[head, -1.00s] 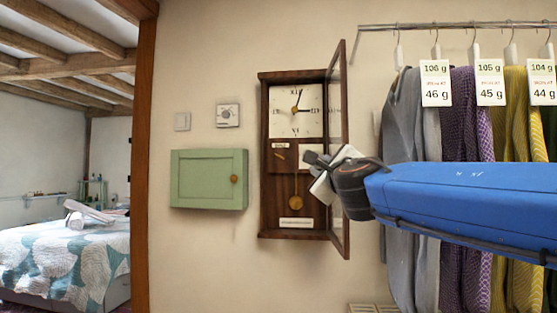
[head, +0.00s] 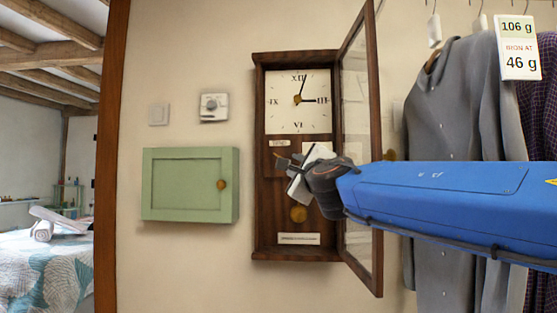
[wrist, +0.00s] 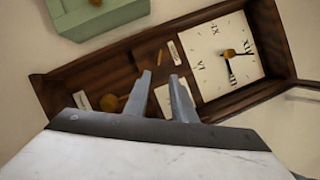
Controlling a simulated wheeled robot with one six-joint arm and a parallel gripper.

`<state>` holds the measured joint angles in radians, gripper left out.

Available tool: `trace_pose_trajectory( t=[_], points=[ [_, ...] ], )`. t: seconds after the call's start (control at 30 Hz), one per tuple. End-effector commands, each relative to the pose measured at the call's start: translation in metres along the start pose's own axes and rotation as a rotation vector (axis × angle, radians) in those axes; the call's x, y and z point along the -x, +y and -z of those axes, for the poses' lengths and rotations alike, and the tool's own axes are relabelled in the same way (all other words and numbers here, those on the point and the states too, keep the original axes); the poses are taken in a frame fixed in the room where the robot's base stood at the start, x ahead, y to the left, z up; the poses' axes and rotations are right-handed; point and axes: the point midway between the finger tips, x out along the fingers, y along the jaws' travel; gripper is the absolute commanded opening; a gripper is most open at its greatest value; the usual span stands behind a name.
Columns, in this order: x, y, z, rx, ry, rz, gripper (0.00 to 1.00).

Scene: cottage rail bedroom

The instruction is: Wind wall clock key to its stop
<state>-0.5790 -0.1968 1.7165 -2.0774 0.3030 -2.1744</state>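The wall clock (head: 259,200) has a dark wooden case, a white dial (head: 297,88) and a round brass pendulum bob (head: 299,214). Its glazed door (head: 376,150) stands open to the right.
A green wall cabinet (head: 190,185) hangs left of the clock, below a thermostat-like dial (head: 214,107) and a switch plate (head: 159,114). Grey shirts (head: 450,150) hang on the right, behind my arm. The open clock door stands close to my arm.

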Motion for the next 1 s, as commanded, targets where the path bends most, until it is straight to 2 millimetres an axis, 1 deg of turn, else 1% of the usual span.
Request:
trace_pose_trajectory(
  t=[0.8, 1.0],
  points=[
    [-0.126, 0.001, 0.001, -0.002, 0.002, 0.0, 0.23],
    [-0.151, 0.001, 0.001, -0.001, 0.001, -0.001, 0.23]
  ],
)
